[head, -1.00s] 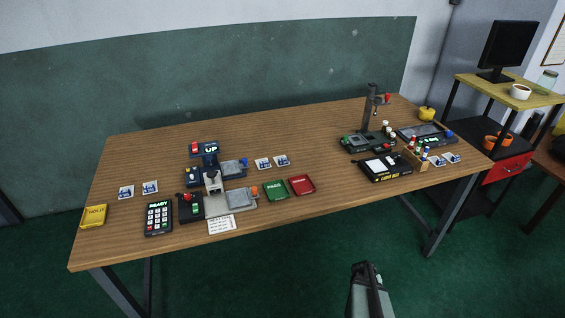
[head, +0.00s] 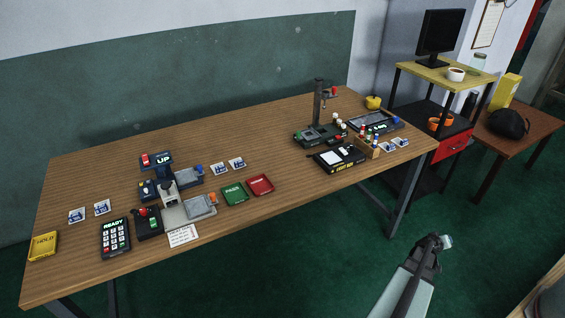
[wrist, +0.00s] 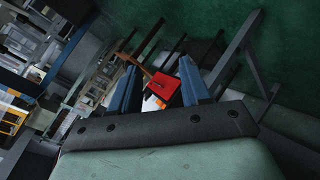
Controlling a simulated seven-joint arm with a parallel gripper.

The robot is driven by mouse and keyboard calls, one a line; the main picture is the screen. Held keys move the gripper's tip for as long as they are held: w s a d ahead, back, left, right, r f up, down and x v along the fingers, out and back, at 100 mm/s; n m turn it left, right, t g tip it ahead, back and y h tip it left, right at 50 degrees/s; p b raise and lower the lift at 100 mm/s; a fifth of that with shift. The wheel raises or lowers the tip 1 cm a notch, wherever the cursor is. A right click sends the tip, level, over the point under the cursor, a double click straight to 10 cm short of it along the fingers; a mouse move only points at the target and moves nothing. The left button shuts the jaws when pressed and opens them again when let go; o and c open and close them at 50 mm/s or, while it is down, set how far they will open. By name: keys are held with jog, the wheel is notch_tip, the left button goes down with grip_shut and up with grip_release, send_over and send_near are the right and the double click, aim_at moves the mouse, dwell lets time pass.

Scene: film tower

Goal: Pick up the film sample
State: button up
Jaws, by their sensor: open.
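No item in view is clearly recognisable as the film sample. A black case (head: 340,158) with yellow lettering lies on the right half of the table in the head view. A pale square piece (head: 333,157) sits in it, and I cannot tell if this is film. My gripper (head: 444,241) is in front of the table's right end, over the floor and well away from the case. In the wrist view my gripper (wrist: 158,82) has its two blue fingers apart, with nothing held between them.
A black stand with a column (head: 318,105) is behind the case. A wooden rack (head: 367,148) of small bottles and a flat tray device (head: 375,123) are right of it. A keypad (head: 115,238), green tray (head: 234,194) and red tray (head: 260,185) lie left. A shelf (head: 430,73) stands right.

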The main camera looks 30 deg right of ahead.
jog(key=s+d+r+m+h, duration=0.15)
jog(key=s+d+r, duration=0.25)
jog(key=d+r, duration=0.4)
jog(key=w+d+r+m, duration=0.4)
jog(key=w+d+r, duration=0.1)
jog(key=d+r, duration=0.15)
jog(key=w+a+r+m+t+y, duration=0.25)
jog(key=w+r, duration=0.65)
jog(key=w, duration=0.5)
jog(key=w+a+r+m+t+y, duration=0.1)
jog(key=w+a+r+m+y, duration=0.15)
jog(key=w+r, duration=0.9)
jog(key=w+a+t+y, duration=0.1)
jog(key=w+a+y, duration=0.2)
jog(key=w+a, duration=1.1)
jog(key=m+g+y, duration=0.1)
jog(key=g+y, duration=0.5)
jog(key=y, duration=0.4)
send_near(240, 161)
jog(key=shift+h, duration=0.25)
jog(key=a+f, duration=0.2)
jog(key=f, duration=0.1)
jog(key=shift+a, duration=0.25)
jog(key=shift+x, duration=2.65)
jog(key=shift+s+d, duration=0.1)
jog(key=shift+d, duration=0.15)
